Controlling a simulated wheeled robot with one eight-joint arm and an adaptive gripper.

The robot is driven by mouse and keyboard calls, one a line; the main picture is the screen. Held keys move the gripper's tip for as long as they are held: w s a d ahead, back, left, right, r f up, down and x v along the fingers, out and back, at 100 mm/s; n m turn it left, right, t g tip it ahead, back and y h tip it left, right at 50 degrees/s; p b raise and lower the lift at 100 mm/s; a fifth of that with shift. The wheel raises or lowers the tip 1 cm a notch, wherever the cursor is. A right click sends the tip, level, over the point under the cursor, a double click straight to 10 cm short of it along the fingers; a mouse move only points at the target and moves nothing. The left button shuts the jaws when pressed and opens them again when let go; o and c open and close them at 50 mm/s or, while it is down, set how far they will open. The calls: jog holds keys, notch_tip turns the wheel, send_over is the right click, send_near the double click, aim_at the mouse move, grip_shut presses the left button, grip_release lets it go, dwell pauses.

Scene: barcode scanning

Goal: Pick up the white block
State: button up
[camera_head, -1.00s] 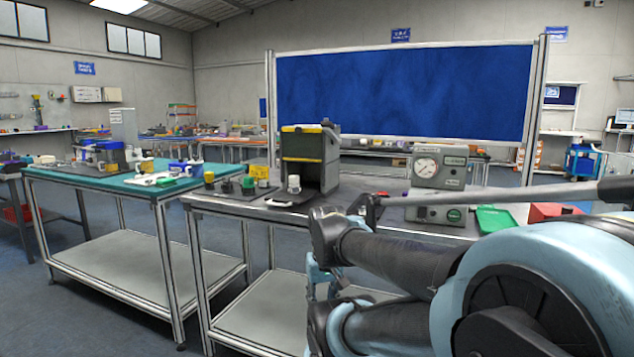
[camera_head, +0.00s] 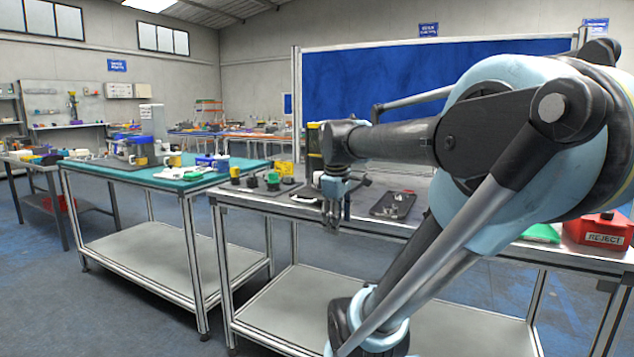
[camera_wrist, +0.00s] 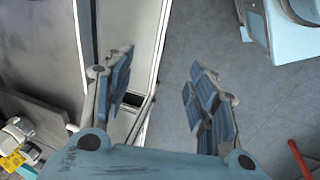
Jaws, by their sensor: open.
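My gripper (camera_head: 332,218) hangs fingers down near the front edge of the grey workbench (camera_head: 255,203). In the wrist view my gripper (camera_wrist: 160,80) is open, with nothing between its fingers, above the bench's edge and the floor. A small whitish piece (camera_head: 346,210) shows just right of the fingers in the head view. I cannot tell whether it is the white block, or whether it touches the gripper. The wrist view has a white and grey object (camera_wrist: 18,131) at lower left, cut by the frame; its identity is unclear. My arm hides much of the bench.
Dark knobbed parts, one with a green top (camera_head: 272,180), stand left of my gripper. A black tray (camera_head: 378,211) with small parts lies to the right. A red REJECT bin (camera_head: 604,226) is far right. A green-topped table (camera_head: 140,175) stands left.

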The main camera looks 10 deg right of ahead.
jog(key=w+a+r+n, duration=0.1)
jog(key=w+r+n, duration=0.7)
jog(key=w+r, duration=0.4)
jog(key=n+t+h, duration=0.1)
jog(key=n+h, duration=0.1)
jog(key=n, duration=0.9)
send_near(318, 172)
jog(key=x, duration=0.4)
jog(key=shift+w+d, duration=0.15)
jog(key=shift+w, duration=0.15)
jog(key=shift+s+x, duration=0.1)
jog(key=shift+x, duration=1.45)
jog(key=shift+s+x, duration=0.15)
jog(key=shift+x, duration=1.4)
jog(key=shift+f, duration=0.1)
jog(key=c, duration=1.1)
